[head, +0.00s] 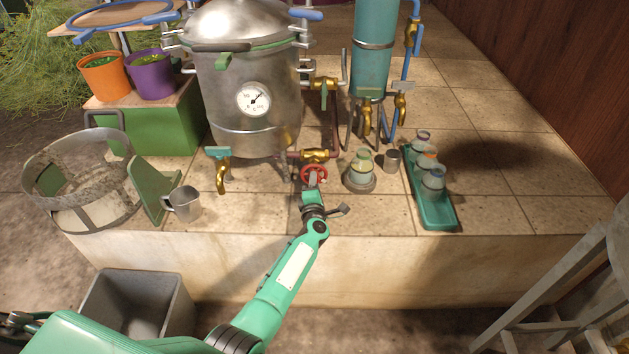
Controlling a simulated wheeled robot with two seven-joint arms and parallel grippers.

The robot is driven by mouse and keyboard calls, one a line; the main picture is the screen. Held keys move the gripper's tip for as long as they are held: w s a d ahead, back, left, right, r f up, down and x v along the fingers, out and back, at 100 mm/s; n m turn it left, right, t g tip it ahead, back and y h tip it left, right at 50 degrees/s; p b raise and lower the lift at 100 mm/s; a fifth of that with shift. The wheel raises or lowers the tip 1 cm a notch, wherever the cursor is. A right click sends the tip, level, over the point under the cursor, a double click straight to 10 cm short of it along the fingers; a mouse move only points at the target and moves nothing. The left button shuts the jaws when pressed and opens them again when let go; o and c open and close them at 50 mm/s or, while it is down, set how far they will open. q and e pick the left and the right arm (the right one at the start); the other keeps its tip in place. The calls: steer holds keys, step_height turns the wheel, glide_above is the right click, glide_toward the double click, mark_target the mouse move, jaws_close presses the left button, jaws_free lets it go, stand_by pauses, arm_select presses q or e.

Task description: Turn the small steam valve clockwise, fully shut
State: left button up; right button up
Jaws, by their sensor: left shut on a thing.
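The small steam valve has a red handwheel (316,173) and a brass body (316,156) on the copper pipe at the foot of the steel still (245,90). My left gripper (313,182) reaches up from the front edge of the tiled platform and is shut on the red handwheel. Its fingers cover the lower part of the wheel. How far the valve is turned cannot be told. My right gripper is not in view.
A glass jar on a round base (360,172) stands close right of the handwheel. Further right is a green tray (436,212) with several small jars. A metal mug (184,203) and brass tap (221,175) stand left. The tiles before the still are mostly clear.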

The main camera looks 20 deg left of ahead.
arm_select(q)
steer(key=shift+m+p, duration=0.4)
steer(key=shift+m, duration=0.5)
steer(key=m+p, duration=0.2)
steer(key=m, duration=0.4)
steer(key=shift+f, duration=0.15)
steer(key=shift+f+m+p, duration=0.1)
steer(key=shift+m+p, duration=0.55)
steer(key=shift+m, duration=1.25)
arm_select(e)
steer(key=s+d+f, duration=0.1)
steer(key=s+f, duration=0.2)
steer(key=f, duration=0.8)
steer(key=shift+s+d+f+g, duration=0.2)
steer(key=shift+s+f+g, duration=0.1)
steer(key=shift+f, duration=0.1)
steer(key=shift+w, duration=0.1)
arm_select(q)
steer(key=o, duration=1)
steer(key=shift+c, duration=0.2)
steer(key=shift+s, duration=0.1)
